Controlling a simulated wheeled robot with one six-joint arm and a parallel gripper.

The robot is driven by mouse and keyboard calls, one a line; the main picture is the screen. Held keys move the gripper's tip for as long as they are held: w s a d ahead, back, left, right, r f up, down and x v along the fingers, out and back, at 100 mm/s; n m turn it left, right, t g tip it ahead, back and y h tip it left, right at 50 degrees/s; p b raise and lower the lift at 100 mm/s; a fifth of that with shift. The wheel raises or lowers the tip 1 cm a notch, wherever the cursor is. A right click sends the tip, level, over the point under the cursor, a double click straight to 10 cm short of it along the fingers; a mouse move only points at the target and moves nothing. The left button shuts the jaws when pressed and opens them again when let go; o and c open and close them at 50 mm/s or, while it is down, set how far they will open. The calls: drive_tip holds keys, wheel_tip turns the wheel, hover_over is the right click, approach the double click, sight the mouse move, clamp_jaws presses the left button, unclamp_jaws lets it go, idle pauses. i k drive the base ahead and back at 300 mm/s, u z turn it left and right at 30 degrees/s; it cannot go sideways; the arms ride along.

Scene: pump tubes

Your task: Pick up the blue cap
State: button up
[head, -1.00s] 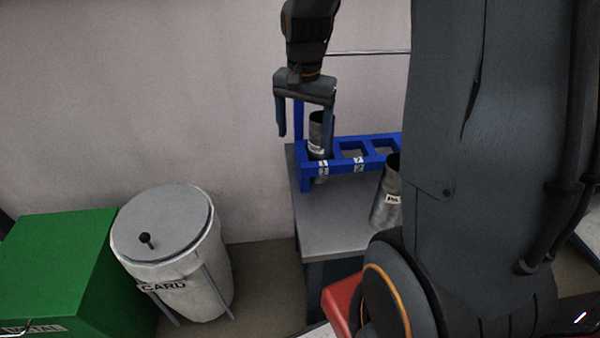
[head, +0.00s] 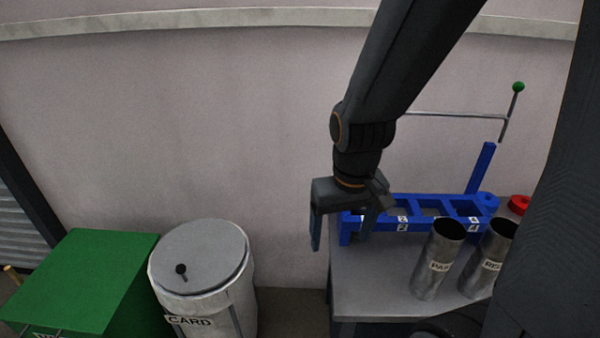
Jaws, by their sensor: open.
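My gripper (head: 342,230) is open, its fingers pointing down at the left end of the blue rack (head: 424,226). Nothing shows between the fingers. I cannot make out a clearly separate blue cap. A rounded blue shape (head: 487,202) sits at the right end of the rack; I cannot tell whether it is a cap or part of the rack. It is well to the right of my gripper. The rack's left end is partly hidden by my gripper.
Two grey metal tubes, one marked PAP (head: 438,262) and one beside it (head: 486,262), stand before the rack on a grey table (head: 372,285). A red round piece (head: 519,204) lies at right. A CARD bin (head: 205,275) and green box (head: 85,280) stand left.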

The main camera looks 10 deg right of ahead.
sight(491, 201)
drive_tip(key=z, duration=0.15)
drive_tip(key=k, duration=1.1)
drive_tip(key=z, duration=0.55)
drive_tip(key=k, duration=0.6)
drive_tip(key=z, duration=1)
drive_tip(key=i, duration=1.2)
drive_tip(key=u, duration=0.65)
